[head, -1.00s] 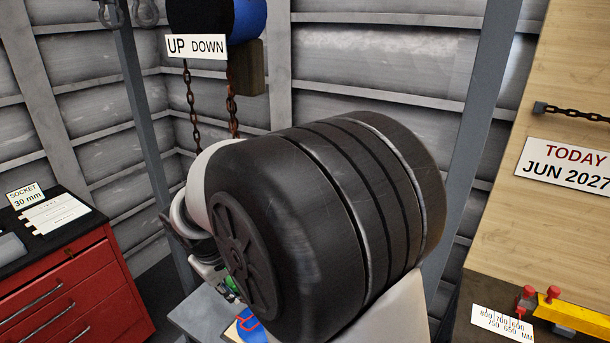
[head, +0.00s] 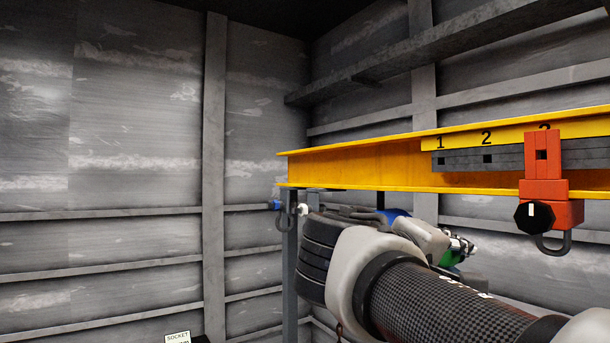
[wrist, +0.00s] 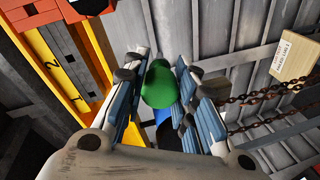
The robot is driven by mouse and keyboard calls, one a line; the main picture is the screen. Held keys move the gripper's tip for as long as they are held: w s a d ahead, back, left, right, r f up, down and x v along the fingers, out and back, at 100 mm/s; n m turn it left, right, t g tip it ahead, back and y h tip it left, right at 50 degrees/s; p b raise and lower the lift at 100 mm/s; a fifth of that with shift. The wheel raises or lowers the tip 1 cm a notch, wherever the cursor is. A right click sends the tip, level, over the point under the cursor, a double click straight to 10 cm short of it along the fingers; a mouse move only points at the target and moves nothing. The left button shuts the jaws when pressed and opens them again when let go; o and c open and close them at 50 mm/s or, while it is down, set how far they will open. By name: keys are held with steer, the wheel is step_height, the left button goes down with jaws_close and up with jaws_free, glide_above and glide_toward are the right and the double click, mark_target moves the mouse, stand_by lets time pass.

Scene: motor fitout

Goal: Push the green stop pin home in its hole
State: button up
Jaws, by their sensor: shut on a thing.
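The green stop pin (wrist: 158,84) is held between the fingers of my gripper (wrist: 162,78) in the wrist view; its rounded green head shows and the rest is hidden. In the head view a bit of its green (head: 449,258) shows at my gripper (head: 458,247), below the yellow beam (head: 360,166). A grey strip (head: 462,160) on the beam has small dark square holes under the numbers 1 and 2. The pin is apart from these holes. I cannot tell which hole is the pin's.
A red block (head: 545,195) with a black knob and hook hangs on the beam near number 3. The beam's end has a blue and white piece (head: 285,206) beside it. Rusty chains (wrist: 265,95) and a tag (wrist: 293,60) hang at right in the wrist view. Open space lies left of the beam.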

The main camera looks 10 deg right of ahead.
steer(key=s+d+r+h+p, duration=0.1)
steer(key=s+r, duration=0.3)
steer(key=r, duration=0.3)
steer(key=s+d+r+m+g+h+p, duration=0.1)
steer(key=s+r+p, duration=0.1)
steer(key=r, duration=0.6)
steer(key=shift+s+r+m+h, duration=0.15)
steer(key=shift+s+m+h, duration=0.2)
steer(key=shift+s, duration=0.55)
steer(key=shift+d+b, duration=0.1)
steer(key=shift+b, duration=0.2)
steer(key=shift+x, duration=2.8)
steer(key=shift+b, duration=0.45)
steer(key=shift+x, duration=2.95)
steer(key=o, duration=1.2)
steer(key=shift+c, duration=0.2)
